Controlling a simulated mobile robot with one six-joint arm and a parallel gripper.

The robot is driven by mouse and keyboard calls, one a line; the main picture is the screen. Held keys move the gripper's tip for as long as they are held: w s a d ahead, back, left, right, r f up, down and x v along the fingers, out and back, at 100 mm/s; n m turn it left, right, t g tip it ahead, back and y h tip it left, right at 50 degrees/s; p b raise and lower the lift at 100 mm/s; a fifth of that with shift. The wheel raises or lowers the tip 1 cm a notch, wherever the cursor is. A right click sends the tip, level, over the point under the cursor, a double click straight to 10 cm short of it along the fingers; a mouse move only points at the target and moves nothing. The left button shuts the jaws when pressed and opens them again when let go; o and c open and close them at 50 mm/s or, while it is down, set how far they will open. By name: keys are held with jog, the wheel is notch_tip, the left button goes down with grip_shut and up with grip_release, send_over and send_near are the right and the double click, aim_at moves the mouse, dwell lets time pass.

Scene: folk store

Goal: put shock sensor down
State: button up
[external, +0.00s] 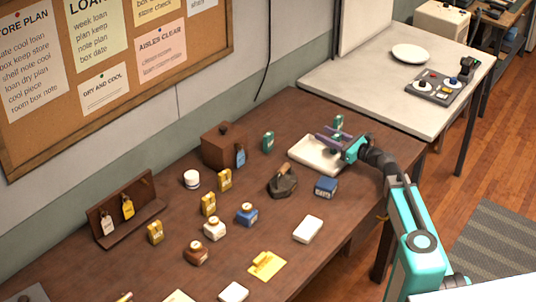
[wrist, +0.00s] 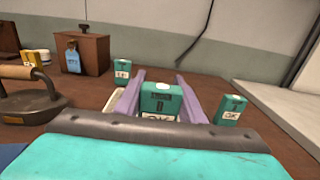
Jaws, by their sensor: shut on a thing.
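My gripper (external: 333,138) has two purple fingers, which also show in the wrist view (wrist: 160,95). They are shut on a small teal box with a white round top (wrist: 161,100), which I take to be the shock sensor. Its white front label is partly cut off by my gripper body. The box is over or at a pale flat tray (external: 313,157); I cannot tell whether it touches it. A similar teal box (wrist: 230,109) stands just right of the fingers, also in the external view (external: 338,121). Another teal box (wrist: 122,70) stands farther back left, also in the external view (external: 268,141).
A dark iron with a wooden handle (external: 283,181) and a blue box (external: 326,187) stand near the tray. A brown wooden box (external: 225,147) is farther left. Several small bottles and yellow boxes fill the table's left half. A white table (external: 350,85) adjoins the far end.

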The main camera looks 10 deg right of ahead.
jog(key=shift+w+f, duration=0.1)
jog(key=shift+f, duration=1.7)
jog(key=shift+f+b, duration=0.15)
jog(key=shift+b, duration=0.15)
jog(key=o, duration=1.1)
jog(key=shift+r, duration=0.2)
jog(key=shift+v, duration=1.5)
jog(key=shift+r+p, duration=0.1)
jog(key=shift+p, duration=0.3)
jog(key=shift+d+p, duration=0.15)
jog(key=shift+p, duration=0.5)
